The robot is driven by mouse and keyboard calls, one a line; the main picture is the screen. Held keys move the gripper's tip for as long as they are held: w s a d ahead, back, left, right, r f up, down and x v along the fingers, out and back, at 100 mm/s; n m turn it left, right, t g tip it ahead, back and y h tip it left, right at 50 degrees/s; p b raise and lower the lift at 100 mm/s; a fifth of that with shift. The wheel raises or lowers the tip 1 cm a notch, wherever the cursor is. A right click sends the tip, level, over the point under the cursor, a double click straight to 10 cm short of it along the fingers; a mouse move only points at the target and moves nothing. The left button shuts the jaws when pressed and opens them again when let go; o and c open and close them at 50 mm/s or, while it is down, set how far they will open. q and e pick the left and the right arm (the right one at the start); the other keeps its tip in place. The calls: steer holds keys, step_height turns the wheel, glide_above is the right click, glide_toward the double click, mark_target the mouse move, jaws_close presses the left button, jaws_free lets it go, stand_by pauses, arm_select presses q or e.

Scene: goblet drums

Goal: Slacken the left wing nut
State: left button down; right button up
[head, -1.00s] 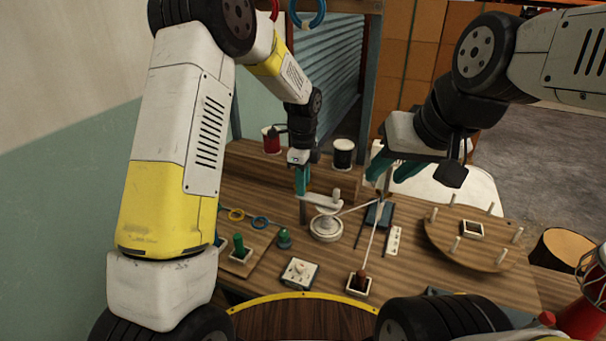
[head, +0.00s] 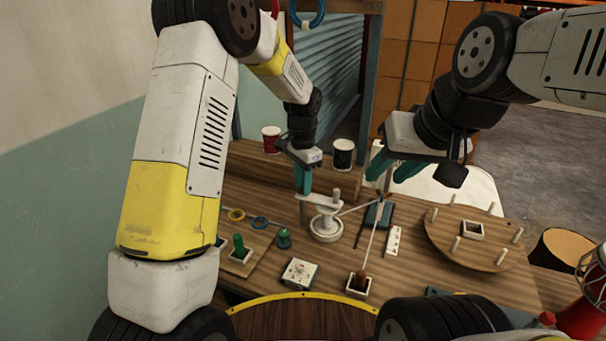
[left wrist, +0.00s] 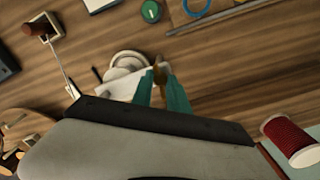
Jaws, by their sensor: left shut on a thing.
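A white stand with a round base (head: 326,229) and a flat arm (head: 318,201) stands mid-table. My left gripper (head: 303,190) points down at the left end of that arm. In the left wrist view, its teal fingers are shut on a small brass-brown piece, seemingly the left wing nut (left wrist: 160,74), beside the white stand (left wrist: 124,82). The fingers hide most of the nut. My right gripper (head: 394,172) hangs to the right above the table, its teal fingers apart.
A round board with pegs (head: 470,238) lies right. A red spool (head: 271,139) and black spool (head: 343,153) stand behind. A green knob (head: 284,238) is left of the stand.

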arm_select(q)
steer(key=n, duration=0.4)
steer(key=shift+w+r+n, duration=0.1)
steer(key=shift+n, duration=0.3)
steer(key=n, duration=2.2)
steer(key=shift+n, duration=0.3)
steer(key=n, duration=0.8)
steer(key=shift+n, duration=0.3)
